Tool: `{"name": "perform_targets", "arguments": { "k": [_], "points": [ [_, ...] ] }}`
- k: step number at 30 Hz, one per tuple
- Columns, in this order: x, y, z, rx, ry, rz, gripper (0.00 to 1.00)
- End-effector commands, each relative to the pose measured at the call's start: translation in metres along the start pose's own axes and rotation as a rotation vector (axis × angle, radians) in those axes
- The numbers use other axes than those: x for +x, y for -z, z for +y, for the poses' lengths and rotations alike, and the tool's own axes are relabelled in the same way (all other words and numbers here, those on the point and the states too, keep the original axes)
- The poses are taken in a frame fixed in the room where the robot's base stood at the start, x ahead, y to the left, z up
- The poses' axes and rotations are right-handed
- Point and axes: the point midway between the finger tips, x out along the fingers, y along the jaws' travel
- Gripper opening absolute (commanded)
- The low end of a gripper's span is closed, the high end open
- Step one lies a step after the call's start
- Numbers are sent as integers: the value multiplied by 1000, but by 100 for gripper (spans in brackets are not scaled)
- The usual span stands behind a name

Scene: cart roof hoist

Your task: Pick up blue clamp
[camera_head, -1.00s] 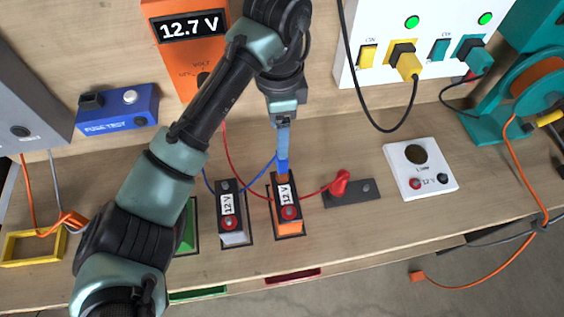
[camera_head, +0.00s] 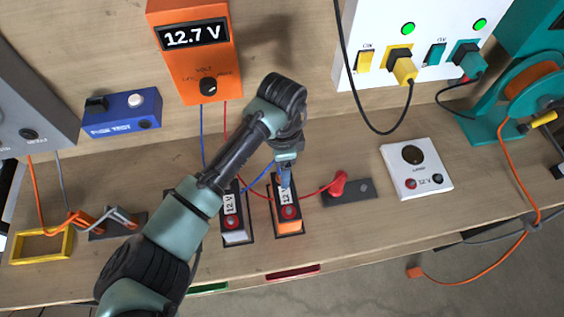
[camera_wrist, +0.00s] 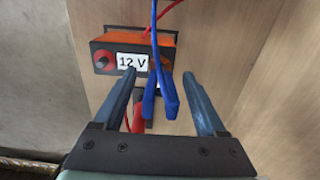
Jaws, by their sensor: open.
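The blue clamp (camera_wrist: 162,97) stands at the orange 12 V battery (camera_wrist: 170,40), near the end of its label, with a blue cable running up from it. My gripper (camera_wrist: 160,77) is open, with one finger on each side of the clamp in the wrist view. I see space between the clamp and both fingers, so it is not gripped. In the head view my gripper (camera_head: 285,178) is right over the far end of the orange battery (camera_head: 289,226). The clamp is mostly hidden there by the gripper.
A grey-fronted 12 V battery (camera_head: 236,237) stands close on the left. A red clamp (camera_head: 338,184) sits on a dark holder (camera_head: 362,190) to the right, its red cable crossing the orange battery. The voltmeter (camera_head: 193,60) stands behind.

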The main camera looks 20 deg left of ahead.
Motion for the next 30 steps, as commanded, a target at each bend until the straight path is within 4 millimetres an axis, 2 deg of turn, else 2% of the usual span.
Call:
{"name": "perform_targets", "arguments": {
  "k": [3, 15, 30],
  "points": [
    [0, 0, 0, 0, 0, 0, 74],
    [-1, 0, 0, 0, 0, 0, 2],
    [-1, 0, 0, 0, 1, 1, 0]
  ]
}}
